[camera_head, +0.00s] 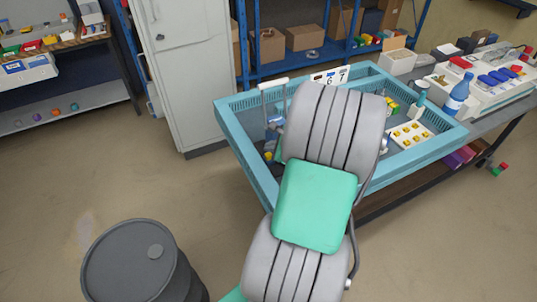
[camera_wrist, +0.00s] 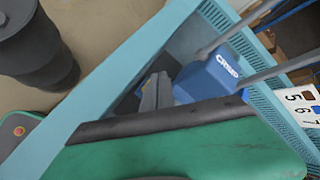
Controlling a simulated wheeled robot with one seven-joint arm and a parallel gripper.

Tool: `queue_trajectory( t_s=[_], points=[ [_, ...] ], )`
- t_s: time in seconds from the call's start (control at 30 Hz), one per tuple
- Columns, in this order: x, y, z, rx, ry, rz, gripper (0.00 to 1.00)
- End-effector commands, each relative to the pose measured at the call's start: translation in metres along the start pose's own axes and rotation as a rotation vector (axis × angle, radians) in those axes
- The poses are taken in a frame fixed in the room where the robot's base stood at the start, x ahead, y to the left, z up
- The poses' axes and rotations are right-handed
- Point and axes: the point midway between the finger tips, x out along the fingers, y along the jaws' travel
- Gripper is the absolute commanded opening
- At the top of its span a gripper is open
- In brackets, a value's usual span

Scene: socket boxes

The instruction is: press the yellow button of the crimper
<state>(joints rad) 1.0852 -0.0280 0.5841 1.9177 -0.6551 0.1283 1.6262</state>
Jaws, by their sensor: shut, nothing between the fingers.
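The blue crimper (camera_wrist: 212,76), with white lettering and grey bars, stands inside the teal-walled bin in the wrist view. In the head view only a blue part of it (camera_head: 275,122) shows left of my arm, with a white handle above. A small yellow spot (camera_head: 268,156) shows below it; I cannot tell whether it is the button. My arm hides the gripper in the head view.
The teal bin (camera_head: 243,165) has raised walls around the crimper. A numbered card (camera_head: 330,76) stands at its back edge. A white tray with yellow pieces (camera_head: 410,135) and a blue bottle (camera_head: 458,95) are at right. A dark barrel (camera_head: 130,262) stands on the floor at left.

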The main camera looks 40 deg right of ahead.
Motion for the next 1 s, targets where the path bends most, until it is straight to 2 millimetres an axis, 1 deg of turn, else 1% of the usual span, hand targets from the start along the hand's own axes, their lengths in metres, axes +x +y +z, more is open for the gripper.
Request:
queue_trajectory(
  t_s=[0.7,1.0],
  points=[
    [0.0000,0.0000,0.0000,0.000,0.000,0.000,0.00],
    [0.0060,0.0046,-0.0042,0.000,0.000,0.000,0.00]
  ],
)
